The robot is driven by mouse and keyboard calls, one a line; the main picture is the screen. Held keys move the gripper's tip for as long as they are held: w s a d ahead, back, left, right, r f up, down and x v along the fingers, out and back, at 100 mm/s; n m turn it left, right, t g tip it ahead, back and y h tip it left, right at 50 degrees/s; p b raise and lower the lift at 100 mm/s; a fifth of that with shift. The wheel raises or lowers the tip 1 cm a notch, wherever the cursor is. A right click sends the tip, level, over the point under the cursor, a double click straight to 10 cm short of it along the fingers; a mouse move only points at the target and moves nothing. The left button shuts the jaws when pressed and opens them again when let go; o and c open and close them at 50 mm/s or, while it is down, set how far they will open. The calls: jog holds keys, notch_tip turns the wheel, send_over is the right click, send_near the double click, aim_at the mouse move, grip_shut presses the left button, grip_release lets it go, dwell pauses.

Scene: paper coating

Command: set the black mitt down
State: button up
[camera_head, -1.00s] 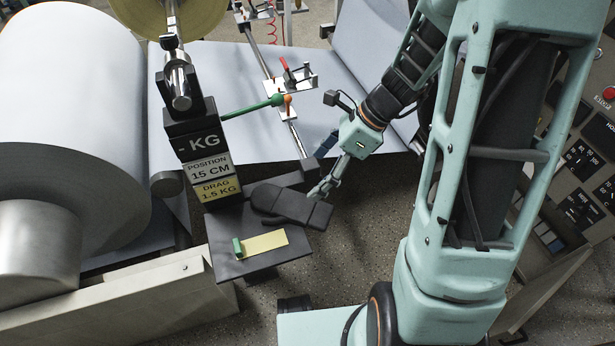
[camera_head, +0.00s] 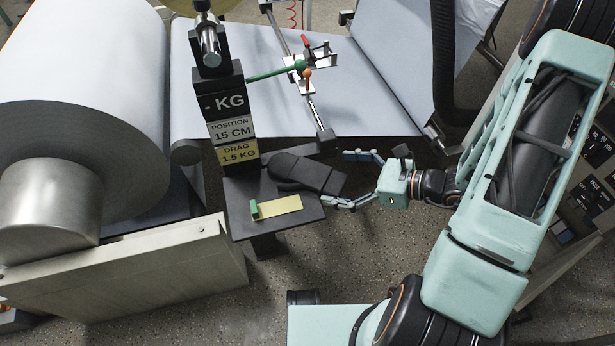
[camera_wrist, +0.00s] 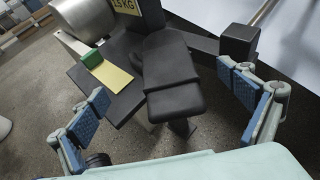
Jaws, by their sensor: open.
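The black mitt (camera_head: 308,174) lies on a small dark shelf (camera_head: 243,222), its cuff end reaching past the shelf's right edge. In the wrist view the mitt (camera_wrist: 172,75) lies between and beyond my fingers, apart from both. My gripper (camera_head: 352,178) is open and empty to the right of the mitt in the head view. In the wrist view my gripper (camera_wrist: 165,112) has its blue-padded fingers spread wide, one on each side of the picture.
A yellow strip with a green end (camera_head: 277,207) lies on the shelf in front of the mitt. A black weight block with labels (camera_head: 228,120) stands behind. A large white paper roll (camera_head: 90,100) fills the left.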

aim_at(302, 172)
jog(key=b+x, duration=0.2)
jog(key=x, duration=0.7)
jog(key=shift+d+r, duration=0.1)
jog(key=c, duration=1.4)
